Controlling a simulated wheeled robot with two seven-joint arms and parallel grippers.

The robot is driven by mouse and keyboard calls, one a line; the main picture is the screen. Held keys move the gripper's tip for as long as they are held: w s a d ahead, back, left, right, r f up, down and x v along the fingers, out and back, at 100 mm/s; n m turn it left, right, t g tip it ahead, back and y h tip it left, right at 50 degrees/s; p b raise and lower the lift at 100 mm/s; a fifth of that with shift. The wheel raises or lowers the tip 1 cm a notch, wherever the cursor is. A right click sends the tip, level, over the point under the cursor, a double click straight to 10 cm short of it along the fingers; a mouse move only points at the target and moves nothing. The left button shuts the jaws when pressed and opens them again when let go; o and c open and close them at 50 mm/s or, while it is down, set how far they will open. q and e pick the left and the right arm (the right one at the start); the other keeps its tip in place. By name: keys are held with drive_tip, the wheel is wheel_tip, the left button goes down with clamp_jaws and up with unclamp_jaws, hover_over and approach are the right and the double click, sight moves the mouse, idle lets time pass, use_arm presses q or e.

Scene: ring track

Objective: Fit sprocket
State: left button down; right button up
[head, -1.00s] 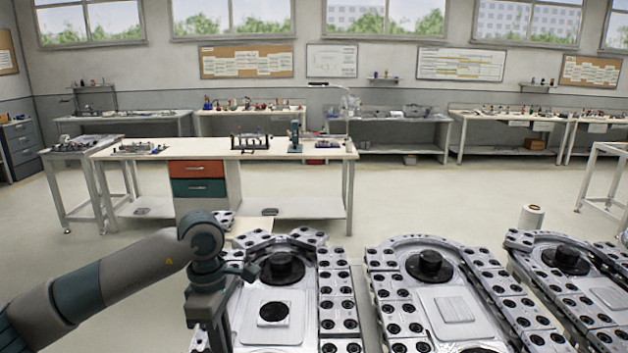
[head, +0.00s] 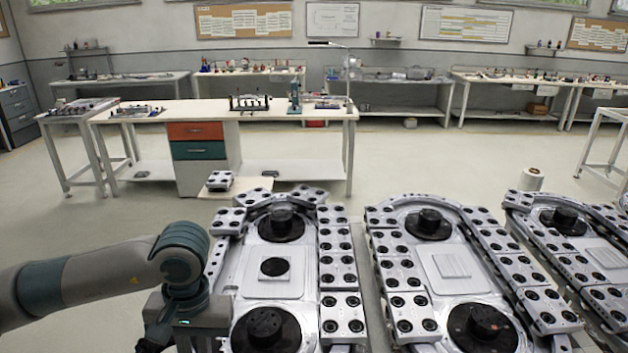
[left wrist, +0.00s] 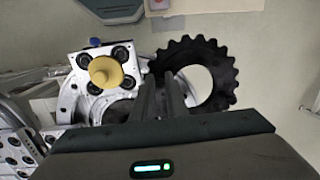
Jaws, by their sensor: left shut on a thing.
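A black toothed sprocket ring (left wrist: 226,70) with an open centre shows in the left wrist view. My left gripper (left wrist: 165,92) is shut on its near-left rim. In the head view my left gripper (head: 188,335) points down at the left edge of the nearest silver track fixture (head: 232,262); its fingertips and the sprocket are not clear there. That fixture carries a black hub at the far end (head: 281,224), another at the near end (head: 266,328), and a small black disc (head: 274,267) between them. My right gripper is not in view.
Two more silver fixtures (head: 447,263) (head: 590,250) stand to the right, with black hubs. In the left wrist view a yellow knob (left wrist: 105,72) sits on a silver block beside the sprocket. A white workbench (head: 270,114) stands behind, across open floor.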

use_arm(q)
drive_tip(key=shift+s+a+m, duration=0.1)
drive_tip(key=shift+s+m, duration=0.15)
drive_tip(key=shift+m, duration=0.15)
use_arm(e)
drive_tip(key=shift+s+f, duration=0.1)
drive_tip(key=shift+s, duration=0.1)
use_arm(q)
drive_tip(key=shift+w, duration=0.1)
